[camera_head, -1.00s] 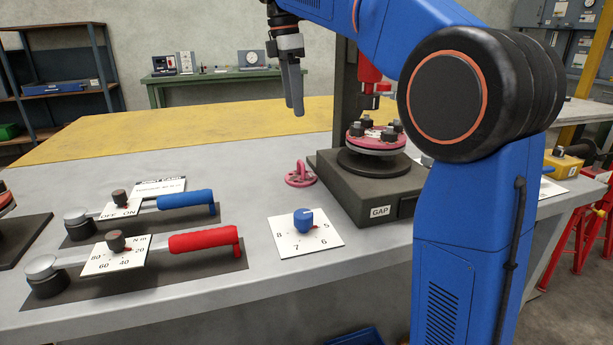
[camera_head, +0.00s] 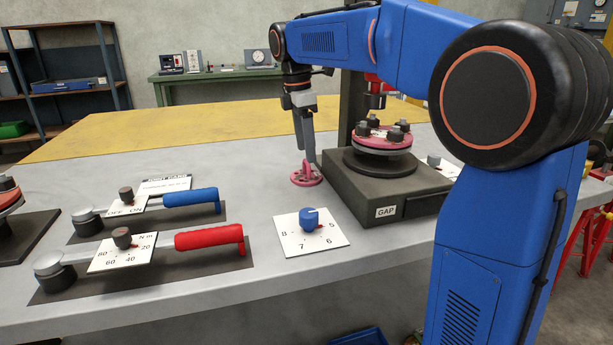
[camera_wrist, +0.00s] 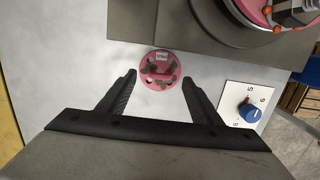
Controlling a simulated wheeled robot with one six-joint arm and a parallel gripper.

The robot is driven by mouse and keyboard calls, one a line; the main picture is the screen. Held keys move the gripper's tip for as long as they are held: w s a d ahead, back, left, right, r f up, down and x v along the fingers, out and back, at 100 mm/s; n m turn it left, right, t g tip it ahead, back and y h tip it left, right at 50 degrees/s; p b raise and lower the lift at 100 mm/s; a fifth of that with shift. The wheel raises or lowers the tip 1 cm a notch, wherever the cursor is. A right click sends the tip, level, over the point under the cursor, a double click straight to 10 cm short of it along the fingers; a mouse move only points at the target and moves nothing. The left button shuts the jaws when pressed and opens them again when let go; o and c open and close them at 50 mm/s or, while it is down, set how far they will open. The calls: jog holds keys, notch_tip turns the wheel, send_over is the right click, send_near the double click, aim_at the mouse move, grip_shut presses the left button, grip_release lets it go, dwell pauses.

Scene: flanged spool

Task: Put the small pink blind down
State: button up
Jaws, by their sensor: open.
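The small pink blind (camera_head: 305,179) is a round pink disc with a raised handle, lying on the grey bench top left of the dark GAP stand. It also shows in the wrist view (camera_wrist: 160,69) as a pink disc with a small white label, ahead of the jaws. My gripper (camera_head: 308,160) points down over the blind, fingertips close to its handle in the head view. I cannot tell whether a fingertip touches the blind.
The GAP stand (camera_head: 386,190) carries a pink bolted flange (camera_head: 382,139) just right of my gripper. A white dial card with blue knob (camera_head: 309,220) lies in front. Red-handled (camera_head: 208,237) and blue-handled (camera_head: 191,198) wrenches lie left. The bench behind the blind is clear.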

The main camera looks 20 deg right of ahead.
jog(key=shift+d+f, duration=0.1)
jog(key=shift+f, duration=2.5)
grip_shut()
jog(key=shift+r, duration=5.05)
